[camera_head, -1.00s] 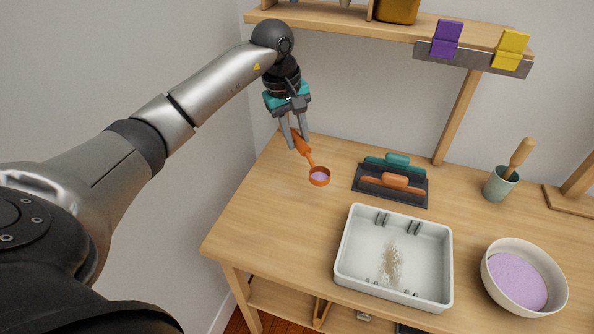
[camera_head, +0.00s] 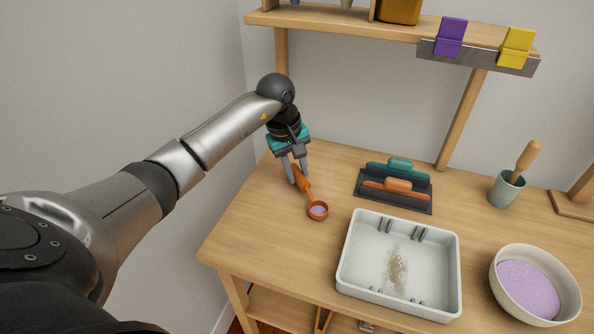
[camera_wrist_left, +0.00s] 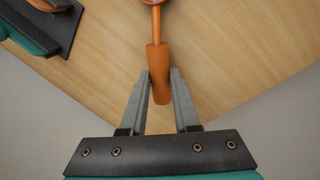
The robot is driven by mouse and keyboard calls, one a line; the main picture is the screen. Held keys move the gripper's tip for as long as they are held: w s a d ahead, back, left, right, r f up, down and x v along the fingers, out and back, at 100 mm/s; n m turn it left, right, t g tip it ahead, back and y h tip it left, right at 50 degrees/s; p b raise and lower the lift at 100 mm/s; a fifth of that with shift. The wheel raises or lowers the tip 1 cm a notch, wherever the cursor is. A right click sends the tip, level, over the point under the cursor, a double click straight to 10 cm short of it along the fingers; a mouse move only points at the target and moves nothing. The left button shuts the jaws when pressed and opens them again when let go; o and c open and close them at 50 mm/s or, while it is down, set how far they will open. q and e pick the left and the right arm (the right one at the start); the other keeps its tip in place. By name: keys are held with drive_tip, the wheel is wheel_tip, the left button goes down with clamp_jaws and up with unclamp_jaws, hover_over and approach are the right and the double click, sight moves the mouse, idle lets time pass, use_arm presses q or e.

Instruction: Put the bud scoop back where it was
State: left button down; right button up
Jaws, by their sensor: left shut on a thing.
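The bud scoop is orange, with a round bowl (camera_head: 317,211) holding something lilac and a straight handle (camera_head: 304,185). It is over the left part of the wooden table (camera_head: 255,225), bowl toward the front. I cannot tell whether it touches the tabletop. My left gripper (camera_head: 297,180) is shut on the handle's end. In the left wrist view the gripper's fingers (camera_wrist_left: 160,76) stand on either side of the handle (camera_wrist_left: 158,62), and the bowl is cut off by the top edge. My right gripper is not in view.
A dark holder (camera_head: 368,204) with teal-handled and orange-handled tools lies right of the scoop. A white tray (camera_head: 352,250) with brownish bits is in front. A bowl of lilac material (camera_head: 510,301) and a cup with a wooden-handled tool (camera_head: 503,190) stand right. The table's left is clear.

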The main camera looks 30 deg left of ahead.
use_arm(q)
drive_tip(key=shift+f, duration=0.1)
drive_tip(key=c, duration=1.1)
unclamp_jaws()
drive_tip(key=o, duration=0.5)
drive_tip(key=shift+c, duration=0.2)
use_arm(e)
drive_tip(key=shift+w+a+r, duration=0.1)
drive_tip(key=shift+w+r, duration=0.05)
use_arm(q)
drive_tip(key=p+v, duration=0.3)
drive_tip(key=v, duration=0.9)
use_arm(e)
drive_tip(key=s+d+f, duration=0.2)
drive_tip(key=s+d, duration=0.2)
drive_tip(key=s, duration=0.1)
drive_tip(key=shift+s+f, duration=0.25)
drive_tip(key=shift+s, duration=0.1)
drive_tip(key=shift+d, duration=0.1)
